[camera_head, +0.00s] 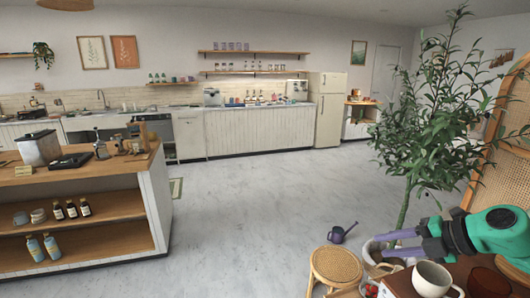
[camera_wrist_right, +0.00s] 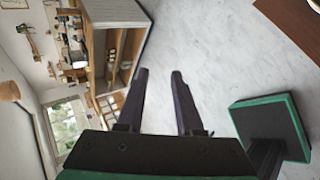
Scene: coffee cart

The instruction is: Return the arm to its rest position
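My right gripper (camera_head: 393,243) reaches in from the lower right of the head view, with a green body and dark purple fingers pointing left. It is in front of the base of the tall plant (camera_head: 435,125), above the far side of a brown table (camera_head: 460,268). In the right wrist view its two fingers (camera_wrist_right: 160,72) stand apart with only bare floor between them, so it is open and empty. My left gripper does not show in the head view.
A cream cup (camera_head: 432,278) and a brown cup (camera_head: 489,284) are close below the right arm. A rattan stool (camera_head: 335,264), a purple watering can (camera_head: 342,233) and a rattan chair back (camera_head: 510,150) are nearby. The floor (camera_head: 255,210) in the middle is clear. A counter (camera_head: 90,180) stands left.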

